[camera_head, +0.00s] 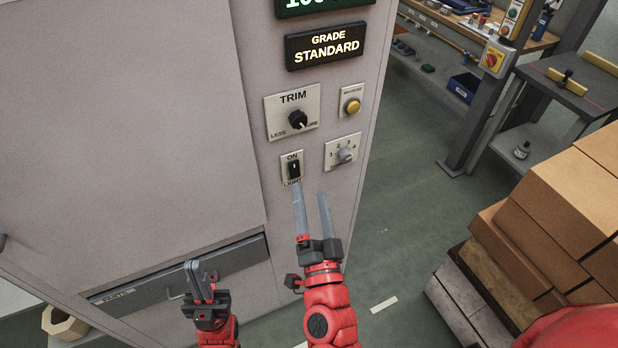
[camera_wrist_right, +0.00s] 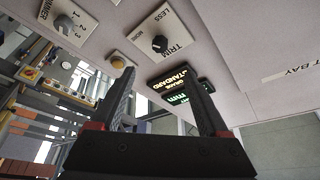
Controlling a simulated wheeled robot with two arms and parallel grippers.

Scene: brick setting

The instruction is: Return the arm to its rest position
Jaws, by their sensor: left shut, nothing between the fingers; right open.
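My right gripper (camera_head: 314,215) is open and empty in front of the machine's control panel, its fingertips just below the black light switch (camera_head: 294,170). Whether a fingertip touches the panel I cannot tell. In the right wrist view the two fingers (camera_wrist_right: 165,100) stand apart with nothing between them. My left gripper (camera_head: 198,282) is shut and empty, low in front of the drawer labelled PARTS (camera_head: 170,280). The trim knob (camera_head: 297,119) sits above the switch and also shows in the right wrist view (camera_wrist_right: 160,44).
A yellow button (camera_head: 352,106) and a selector knob (camera_head: 344,155) are on the panel's right side. A sign (camera_head: 325,46) reads GRADE STANDARD. Stacked cardboard boxes (camera_head: 560,200) stand at the right. Green floor (camera_head: 420,190) lies clear between machine and boxes. A workbench (camera_head: 500,30) is behind.

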